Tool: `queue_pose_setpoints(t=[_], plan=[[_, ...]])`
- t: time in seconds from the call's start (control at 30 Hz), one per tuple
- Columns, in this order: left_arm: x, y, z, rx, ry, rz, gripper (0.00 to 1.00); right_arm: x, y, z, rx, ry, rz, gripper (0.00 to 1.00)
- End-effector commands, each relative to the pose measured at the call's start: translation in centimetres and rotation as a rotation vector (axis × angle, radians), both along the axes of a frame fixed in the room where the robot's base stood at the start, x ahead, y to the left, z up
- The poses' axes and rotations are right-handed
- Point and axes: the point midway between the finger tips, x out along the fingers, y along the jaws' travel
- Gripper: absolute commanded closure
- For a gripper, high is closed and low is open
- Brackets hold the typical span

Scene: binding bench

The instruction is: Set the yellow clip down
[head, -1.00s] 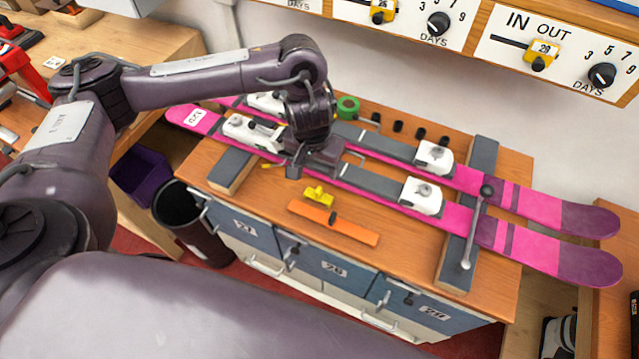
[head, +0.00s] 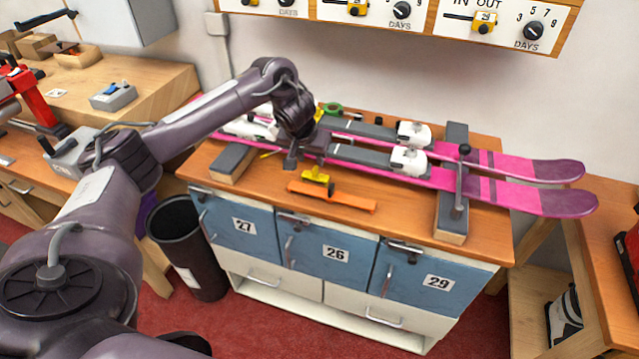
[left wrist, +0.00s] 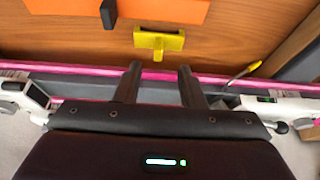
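The yellow clip (head: 317,178) lies on the wooden bench top, in front of the pink skis and just behind an orange bar (head: 345,201) with a dark knob. My left gripper (head: 305,163) hangs over the near ski, just behind the clip in the head view. In the left wrist view the two fingers (left wrist: 159,76) are apart with nothing between them. The clip (left wrist: 158,42) shows just beyond the fingertips, roughly centred between them, and looks clear of them. My right gripper is in neither view.
The pink skis (head: 505,196) with white bindings rest on grey-topped supports (head: 452,190). A green ring (head: 332,108) lies behind them. Blue numbered lockers (head: 335,252) are below the bench top. A black bin (head: 187,245) stands at left. Bare wood lies right of the orange bar.

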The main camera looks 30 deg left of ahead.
Motion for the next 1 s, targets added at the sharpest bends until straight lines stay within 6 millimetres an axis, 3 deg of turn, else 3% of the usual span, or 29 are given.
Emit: queue_pose_setpoints(t=[0.1,0.2,0.4,0.53,0.67,1.0], plan=[[0.5,0.0,-1.2,0.000,0.003,0.000,0.64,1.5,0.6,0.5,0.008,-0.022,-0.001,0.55],[1.2,0.1,-2.4,0.001,0.003,0.001,0.64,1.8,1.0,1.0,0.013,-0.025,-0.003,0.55],[2.3,0.2,-4.9,0.000,0.002,-0.001,0.64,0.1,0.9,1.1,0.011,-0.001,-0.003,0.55],[2.5,0.3,-5.3,0.001,-0.001,-0.002,0.64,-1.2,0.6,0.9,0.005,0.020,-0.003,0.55],[2.5,0.3,-5.3,0.001,0.000,-0.002,0.64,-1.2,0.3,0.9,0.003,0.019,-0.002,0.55],[2.4,0.3,-5.3,0.000,0.000,-0.001,1.00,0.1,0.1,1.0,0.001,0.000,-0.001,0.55]])
